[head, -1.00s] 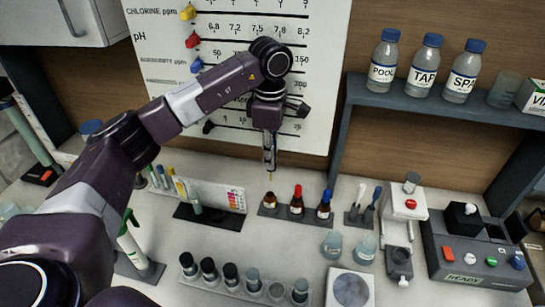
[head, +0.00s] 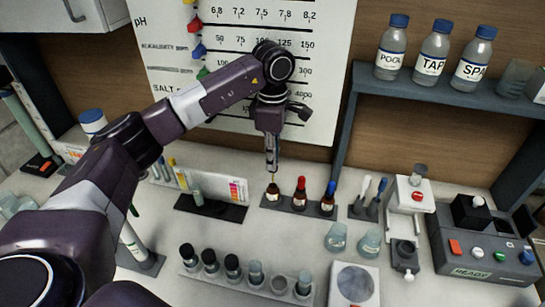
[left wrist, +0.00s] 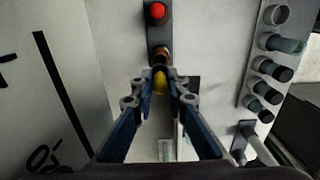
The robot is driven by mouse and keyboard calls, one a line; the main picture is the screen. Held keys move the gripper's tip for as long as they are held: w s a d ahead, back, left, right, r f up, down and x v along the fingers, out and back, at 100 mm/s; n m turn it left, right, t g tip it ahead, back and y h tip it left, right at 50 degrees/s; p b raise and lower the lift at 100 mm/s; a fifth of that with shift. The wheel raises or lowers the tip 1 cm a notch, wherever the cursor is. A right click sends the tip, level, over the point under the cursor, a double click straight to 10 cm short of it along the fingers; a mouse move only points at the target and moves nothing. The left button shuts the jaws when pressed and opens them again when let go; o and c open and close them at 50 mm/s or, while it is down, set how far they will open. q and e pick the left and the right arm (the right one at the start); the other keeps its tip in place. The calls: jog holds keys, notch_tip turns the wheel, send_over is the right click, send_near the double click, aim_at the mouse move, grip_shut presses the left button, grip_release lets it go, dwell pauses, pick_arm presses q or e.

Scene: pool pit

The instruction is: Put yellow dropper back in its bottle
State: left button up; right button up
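My left gripper (head: 271,168) points straight down over the dropper bottle rack and is shut on the yellow dropper. The yellow dropper's bulb (left wrist: 160,82) shows between the fingertips in the left wrist view. In the head view its thin tip (head: 273,179) hangs at the mouth of the open brown bottle (head: 272,195), at the left end of the rack; whether it is inside the neck I cannot tell. The brown bottle also shows just beyond the fingertips in the left wrist view (left wrist: 161,54). My right gripper is not in view.
Red-capped (head: 300,192) and blue-capped (head: 328,198) bottles stand close beside it on the same rack (head: 285,208). A colour card stand (head: 210,207) is to the left, a row of vials (head: 232,267) in front. The chart board (head: 200,110) stands behind.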

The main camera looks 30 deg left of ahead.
aim_at(272, 172)
pick_arm(q)
jog(key=shift+f, duration=0.15)
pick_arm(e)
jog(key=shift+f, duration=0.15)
pick_arm(q)
jog(key=shift+f+b, duration=0.5)
jog(key=shift+f, duration=0.4)
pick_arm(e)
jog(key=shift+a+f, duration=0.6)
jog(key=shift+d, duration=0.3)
pick_arm(q)
jog(key=shift+f+b, duration=0.2)
jog(key=shift+b, duration=0.1)
jog(key=shift+f+b, duration=1.05)
jog(key=shift+f, duration=0.35)
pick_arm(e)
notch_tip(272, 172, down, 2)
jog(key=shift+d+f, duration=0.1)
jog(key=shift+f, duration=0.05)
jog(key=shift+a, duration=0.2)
